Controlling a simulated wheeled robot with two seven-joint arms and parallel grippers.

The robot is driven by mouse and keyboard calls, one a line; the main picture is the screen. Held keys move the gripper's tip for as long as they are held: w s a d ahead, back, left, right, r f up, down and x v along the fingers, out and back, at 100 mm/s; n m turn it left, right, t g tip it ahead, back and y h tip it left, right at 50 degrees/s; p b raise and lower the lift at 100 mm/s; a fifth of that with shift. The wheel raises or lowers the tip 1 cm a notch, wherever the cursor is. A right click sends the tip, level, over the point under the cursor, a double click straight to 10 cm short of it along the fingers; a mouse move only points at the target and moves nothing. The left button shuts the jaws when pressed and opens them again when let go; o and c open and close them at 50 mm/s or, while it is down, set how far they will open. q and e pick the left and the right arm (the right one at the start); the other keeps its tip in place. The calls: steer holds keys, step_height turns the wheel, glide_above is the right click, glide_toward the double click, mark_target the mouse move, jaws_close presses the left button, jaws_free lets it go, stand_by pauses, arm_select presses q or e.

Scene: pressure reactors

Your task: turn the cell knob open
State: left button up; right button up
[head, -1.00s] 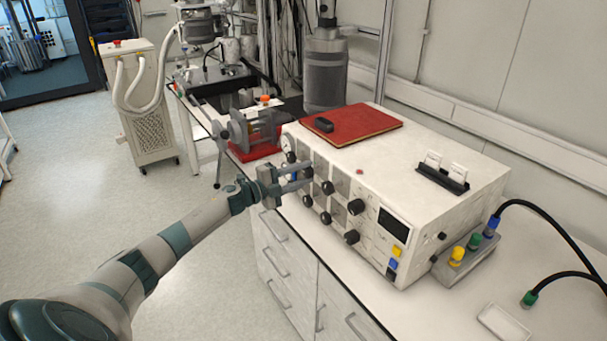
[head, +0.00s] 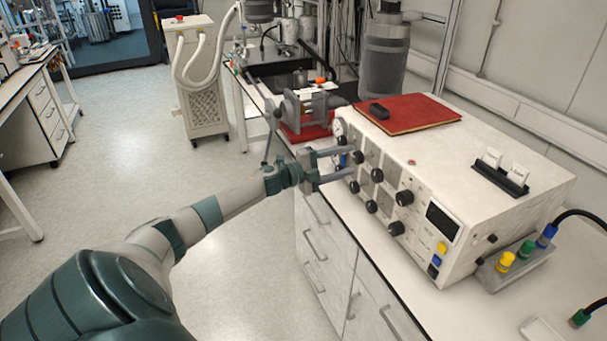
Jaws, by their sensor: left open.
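The white instrument box (head: 470,200) stands on the bench with several black knobs on its sloping front panel. Its panel labels are too small to read, so I cannot tell which knob is the cell knob. My left gripper (head: 348,162) is open, with its two grey fingers pointing right at the panel's left end. The upper left knob (head: 358,157) is at the fingertips; I cannot tell whether they touch it. Other knobs include a middle one (head: 377,175) and a larger one (head: 404,198) to the right. My right gripper is not in view.
A red book (head: 412,113) with a small black object lies on top of the box. A metal device on a red base (head: 304,135) stands just behind the gripper. Coloured connectors (head: 527,250) and black cables are at the right. Open floor lies left of the bench.

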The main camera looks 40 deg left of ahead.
arm_select(q)
steer(key=b+v, duration=0.4)
steer(key=v, duration=1)
steer(key=shift+a, duration=0.1)
steer(key=shift+f, duration=0.15)
stand_by(0.4)
